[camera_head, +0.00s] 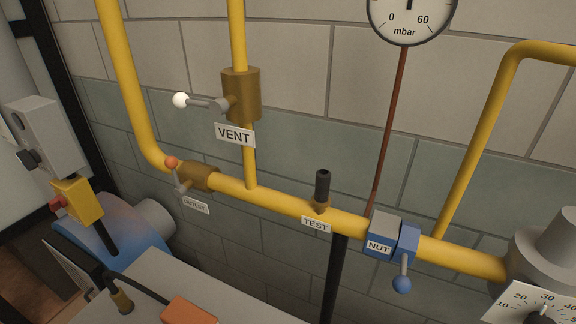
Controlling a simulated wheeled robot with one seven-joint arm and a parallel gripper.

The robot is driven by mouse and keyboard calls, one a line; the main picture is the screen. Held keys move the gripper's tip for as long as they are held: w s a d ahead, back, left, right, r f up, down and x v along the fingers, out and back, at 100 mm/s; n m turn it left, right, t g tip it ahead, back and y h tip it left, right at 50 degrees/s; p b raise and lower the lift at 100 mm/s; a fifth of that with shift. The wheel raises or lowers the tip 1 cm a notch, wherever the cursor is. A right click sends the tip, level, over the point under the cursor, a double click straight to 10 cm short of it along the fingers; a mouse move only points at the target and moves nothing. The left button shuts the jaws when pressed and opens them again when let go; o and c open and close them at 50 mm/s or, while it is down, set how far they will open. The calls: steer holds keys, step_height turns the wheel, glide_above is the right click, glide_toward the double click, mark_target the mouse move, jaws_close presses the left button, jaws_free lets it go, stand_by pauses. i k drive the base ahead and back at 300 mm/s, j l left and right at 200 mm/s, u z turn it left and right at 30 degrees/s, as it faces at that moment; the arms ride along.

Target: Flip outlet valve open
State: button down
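The outlet valve (200,177) is a brass body on the yellow horizontal pipe, left of centre. Its grey lever (178,180) rises to an orange-red ball knob (171,162) at the valve's left end. The lever looks crosswise to the pipe, though its exact angle is hard to tell. A tilted label, apparently reading OUTLET (195,206), hangs just below. I cannot make out my gripper in this view, and nothing is seen touching the lever.
The brass vent valve (240,95) with a white-knobbed lever (181,100) is above right. A black-capped test point (322,187), blue nut fitting (393,238) and pressure gauge (411,12) are to the right. A pale surface (180,278) with an orange block (188,311) is below.

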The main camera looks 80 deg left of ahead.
mark_target(171, 163)
steer(key=u, duration=2.95)
